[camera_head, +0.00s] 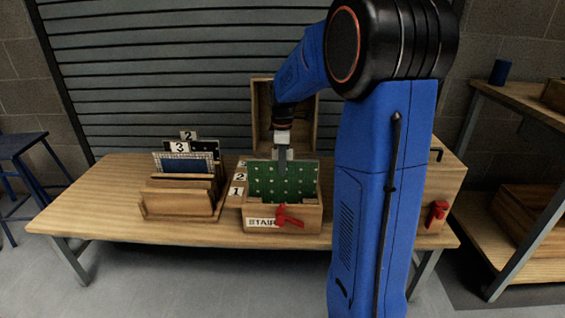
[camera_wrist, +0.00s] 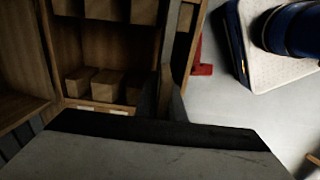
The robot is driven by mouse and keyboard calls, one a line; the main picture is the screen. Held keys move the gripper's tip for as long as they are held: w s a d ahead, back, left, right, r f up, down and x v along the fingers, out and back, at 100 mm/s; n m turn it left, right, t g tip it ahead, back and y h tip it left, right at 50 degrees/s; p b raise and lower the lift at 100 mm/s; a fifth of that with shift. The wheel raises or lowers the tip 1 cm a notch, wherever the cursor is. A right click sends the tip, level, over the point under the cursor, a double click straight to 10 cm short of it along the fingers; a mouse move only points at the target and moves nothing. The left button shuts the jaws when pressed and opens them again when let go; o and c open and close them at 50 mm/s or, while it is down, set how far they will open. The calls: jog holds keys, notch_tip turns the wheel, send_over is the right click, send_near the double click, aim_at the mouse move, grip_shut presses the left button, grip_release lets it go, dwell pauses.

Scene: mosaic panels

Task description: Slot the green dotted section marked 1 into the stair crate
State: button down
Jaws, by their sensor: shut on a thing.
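The green dotted section (camera_head: 262,183) is upright at the stair crate (camera_head: 311,217), its lower edge hidden behind the crate's front wall. A white tag marked 1 (camera_head: 237,190) shows at its left side, with a tag marked 2 (camera_head: 240,177) just above. My gripper (camera_head: 283,161) points down and is shut on the section at its upper edge. How deep the section sits is hidden. The wrist view shows a broad grey surface with a dark edge (camera_wrist: 150,130) across the bottom, and wooden compartments beyond.
A wooden rack (camera_head: 180,203) to the left holds panels tagged 2 and 3. An open wooden box (camera_head: 262,100) stands behind the crate. The table's left end (camera_head: 95,205) is clear.

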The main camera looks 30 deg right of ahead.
jog(key=shift+f, duration=2)
jog(key=c, duration=1.8)
grip_release()
jog(key=shift+f, duration=0.1)
notch_tip(320, 180, up, 18)
jog(key=shift+f, duration=0.25)
